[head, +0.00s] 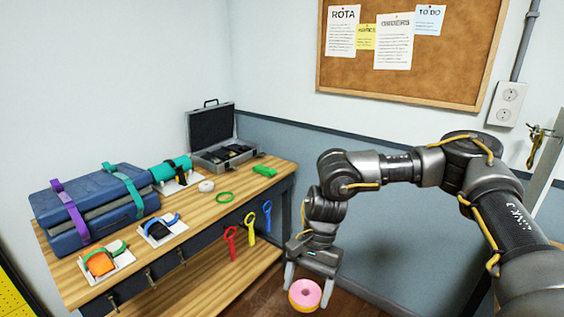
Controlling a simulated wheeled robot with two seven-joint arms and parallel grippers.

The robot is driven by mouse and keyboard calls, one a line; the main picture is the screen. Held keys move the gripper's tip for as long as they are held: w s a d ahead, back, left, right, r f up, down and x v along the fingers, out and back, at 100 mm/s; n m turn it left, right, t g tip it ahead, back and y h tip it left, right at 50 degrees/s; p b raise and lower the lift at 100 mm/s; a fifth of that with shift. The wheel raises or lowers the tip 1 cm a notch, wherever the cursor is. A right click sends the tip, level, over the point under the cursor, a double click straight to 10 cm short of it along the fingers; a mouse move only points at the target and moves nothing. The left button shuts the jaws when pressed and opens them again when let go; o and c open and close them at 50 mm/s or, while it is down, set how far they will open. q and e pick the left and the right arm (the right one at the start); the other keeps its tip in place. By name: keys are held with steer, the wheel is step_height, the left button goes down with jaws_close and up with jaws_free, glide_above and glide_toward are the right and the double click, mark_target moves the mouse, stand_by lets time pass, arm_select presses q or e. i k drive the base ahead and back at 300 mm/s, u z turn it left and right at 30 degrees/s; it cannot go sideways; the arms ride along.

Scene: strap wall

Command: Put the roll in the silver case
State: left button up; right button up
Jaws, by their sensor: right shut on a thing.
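A pink, ring-shaped roll (297,301) with a tan-orange side is held between the fingers of my right gripper (307,287). The gripper points down and is shut on the roll, in front of and to the right of the workbench, over the floor. The silver case (213,160) stands at the far end of the bench with its lid raised against the wall. Dark items lie inside it; I cannot make them out well. The roll is well apart from the case. My left gripper is not in view.
The wooden bench (205,208) also holds a blue strapped case (80,222), a teal roll (170,168), a white ring (206,186), a green ring (225,197), a green block (264,171) and strap pieces on white cards.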

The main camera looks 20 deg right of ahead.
mark_target(220, 153)
steer(key=z, duration=0.75)
steer(key=i, duration=1.45)
steer(key=u, duration=0.5)
steer(key=i, duration=0.8)
steer(key=u, duration=1.2)
steer(key=i, duration=0.3)
steer(key=u, duration=0.3)
